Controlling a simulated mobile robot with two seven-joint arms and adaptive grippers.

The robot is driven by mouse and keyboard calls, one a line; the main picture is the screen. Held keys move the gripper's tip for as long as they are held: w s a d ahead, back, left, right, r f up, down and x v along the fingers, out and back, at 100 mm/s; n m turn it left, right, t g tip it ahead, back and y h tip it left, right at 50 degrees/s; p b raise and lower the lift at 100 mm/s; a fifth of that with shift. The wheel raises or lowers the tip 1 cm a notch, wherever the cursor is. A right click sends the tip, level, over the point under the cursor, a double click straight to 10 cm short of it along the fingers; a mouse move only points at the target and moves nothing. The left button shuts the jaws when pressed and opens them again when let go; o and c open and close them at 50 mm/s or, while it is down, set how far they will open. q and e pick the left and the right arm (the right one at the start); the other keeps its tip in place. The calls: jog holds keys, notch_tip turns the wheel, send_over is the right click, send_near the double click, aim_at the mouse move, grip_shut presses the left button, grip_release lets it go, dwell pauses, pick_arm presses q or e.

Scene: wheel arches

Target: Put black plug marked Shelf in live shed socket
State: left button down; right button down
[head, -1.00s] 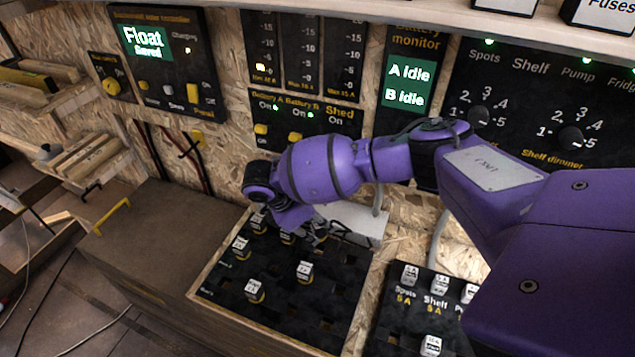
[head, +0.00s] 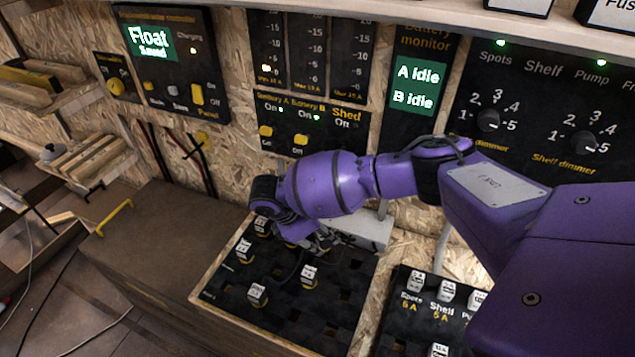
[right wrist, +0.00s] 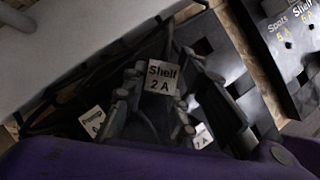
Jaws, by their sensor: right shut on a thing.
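In the right wrist view a dark plug with a white label reading "Shelf 2 A" (right wrist: 162,77) sits between the fingers of my right gripper (right wrist: 155,110), which is shut on it. In the head view my right gripper (head: 318,243) is over the far part of the black socket board (head: 325,312); its held plug is hidden there. I cannot tell whether the plug is seated or lifted. Several white-topped plugs, such as one at the front (head: 258,293), stand in the board around empty square sockets. The board's row labels are too small to read. My left gripper is out of view.
A second black panel (head: 405,315) with labelled plugs stands to the right. A pale grey box (head: 365,232) is close behind my right gripper. The battery switch panel (head: 312,135) is on the wall above; its "Shed" text looks like "Off". A brown bench top (head: 165,225) lies left, largely clear.

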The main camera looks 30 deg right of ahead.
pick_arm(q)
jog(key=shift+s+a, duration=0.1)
pick_arm(e)
jog(key=shift+f, duration=0.1)
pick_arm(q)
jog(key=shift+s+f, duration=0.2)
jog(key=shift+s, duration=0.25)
pick_arm(e)
jog(key=shift+f, duration=0.15)
jog(key=shift+s+f, duration=0.1)
jog(key=shift+f, duration=0.45)
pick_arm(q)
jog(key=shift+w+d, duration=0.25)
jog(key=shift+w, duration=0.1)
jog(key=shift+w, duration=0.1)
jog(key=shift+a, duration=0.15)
pick_arm(e)
jog(key=shift+f, duration=0.1)
